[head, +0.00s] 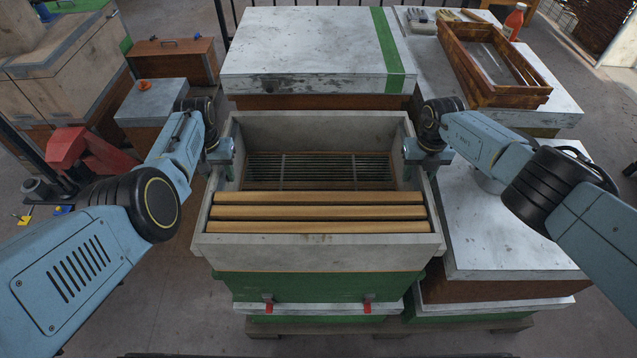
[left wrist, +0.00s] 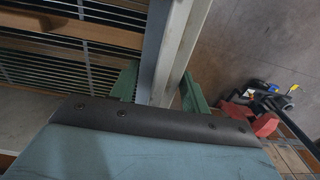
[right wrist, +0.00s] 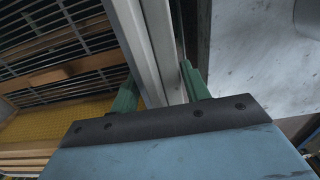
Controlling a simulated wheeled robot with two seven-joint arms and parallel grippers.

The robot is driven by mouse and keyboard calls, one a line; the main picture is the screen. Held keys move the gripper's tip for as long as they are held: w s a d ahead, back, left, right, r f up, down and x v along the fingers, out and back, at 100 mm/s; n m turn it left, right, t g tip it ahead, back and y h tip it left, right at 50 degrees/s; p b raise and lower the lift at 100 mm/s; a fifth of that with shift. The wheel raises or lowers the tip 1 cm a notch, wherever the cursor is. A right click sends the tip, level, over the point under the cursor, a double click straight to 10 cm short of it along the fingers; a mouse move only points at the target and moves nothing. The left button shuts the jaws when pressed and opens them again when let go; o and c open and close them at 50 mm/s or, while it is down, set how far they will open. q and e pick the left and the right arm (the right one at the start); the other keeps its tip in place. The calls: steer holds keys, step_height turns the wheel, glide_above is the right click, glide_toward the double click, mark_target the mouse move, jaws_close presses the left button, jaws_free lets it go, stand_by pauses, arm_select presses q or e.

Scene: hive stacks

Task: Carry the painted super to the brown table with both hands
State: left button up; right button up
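The painted super (head: 318,253) is a pale grey open box over a green hive body (head: 320,287). I cannot tell if there is a gap beneath it. Several wooden frames (head: 318,212) lie across its front half, and a slatted grid (head: 318,168) shows at its bottom behind them. My left gripper (head: 221,155) is shut on its left wall, which also shows between the green fingers in the left wrist view (left wrist: 168,60). My right gripper (head: 427,155) is shut on its right wall, likewise between the fingers (right wrist: 160,50). I cannot make out a brown table.
A white-lidded hive with a green stripe (head: 310,50) stands right behind. White lids (head: 500,225) stand close on the right, with a wooden tray (head: 492,65) and a red bottle (head: 514,20) further back. Brown boxes (head: 172,60) stand at the left. Floor is clear at front left.

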arm_select(q)
jaws_close()
arm_select(e)
jaws_close()
arm_select(q)
steer(key=shift+w+r, duration=0.25)
arm_select(e)
steer(key=shift+w+r, duration=0.2)
steer(key=shift+w, duration=0.05)
steer(key=shift+r, duration=0.1)
